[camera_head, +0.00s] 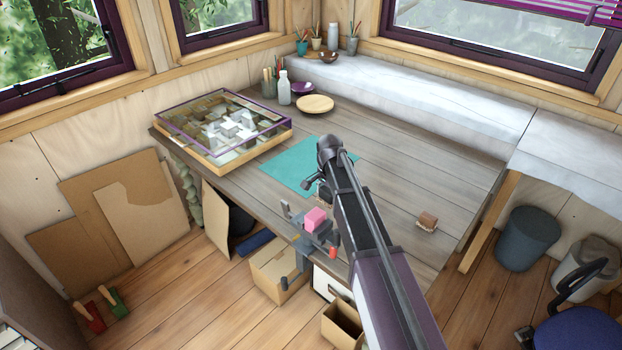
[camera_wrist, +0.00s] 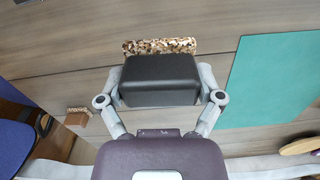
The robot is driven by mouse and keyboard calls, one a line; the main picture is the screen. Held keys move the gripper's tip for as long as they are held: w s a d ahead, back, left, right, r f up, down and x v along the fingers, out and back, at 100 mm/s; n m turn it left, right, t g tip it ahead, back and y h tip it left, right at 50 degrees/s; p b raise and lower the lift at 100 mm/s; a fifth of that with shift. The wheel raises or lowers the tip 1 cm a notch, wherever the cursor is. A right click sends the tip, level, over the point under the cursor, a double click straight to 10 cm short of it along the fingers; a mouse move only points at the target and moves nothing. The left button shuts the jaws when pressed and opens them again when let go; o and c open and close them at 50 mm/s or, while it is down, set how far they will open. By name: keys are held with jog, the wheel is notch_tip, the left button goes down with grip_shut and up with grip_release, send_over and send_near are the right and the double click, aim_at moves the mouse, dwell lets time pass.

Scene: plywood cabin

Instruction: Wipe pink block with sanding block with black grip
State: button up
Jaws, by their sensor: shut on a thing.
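The pink block (camera_head: 315,218) sits in a grey vise (camera_head: 322,240) at the front edge of the wooden table, seen in the head view. It does not show in the wrist view. My gripper (camera_wrist: 160,82) is shut on the sanding block with black grip (camera_wrist: 158,84), one finger on each side of the black grip. The block's speckled tan part (camera_wrist: 160,46) shows beyond the grip. In the head view my arm hides most of the gripper and the held block, which are over the table just behind the pink block.
A second sanding block with a brown grip (camera_head: 427,220) lies on the table at right. A teal mat (camera_head: 290,168) lies behind my arm. A glass-topped case (camera_head: 222,128), a round wooden plate (camera_head: 315,103) and a white bottle (camera_head: 284,90) stand farther back. The table's right part is mostly clear.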

jog(key=s+a+r+p, duration=0.2)
jog(key=s+r+p, duration=0.2)
jog(key=r+p, duration=0.2)
jog(key=s+a+r+n+p, duration=0.1)
jog(key=s+a+r+p, duration=0.1)
jog(key=s+r+p, duration=0.3)
notch_tip(320, 180, up, 2)
jog(key=shift+a+r+p, duration=0.25)
jog(key=shift+p, duration=0.8)
jog(key=shift+f, duration=0.15)
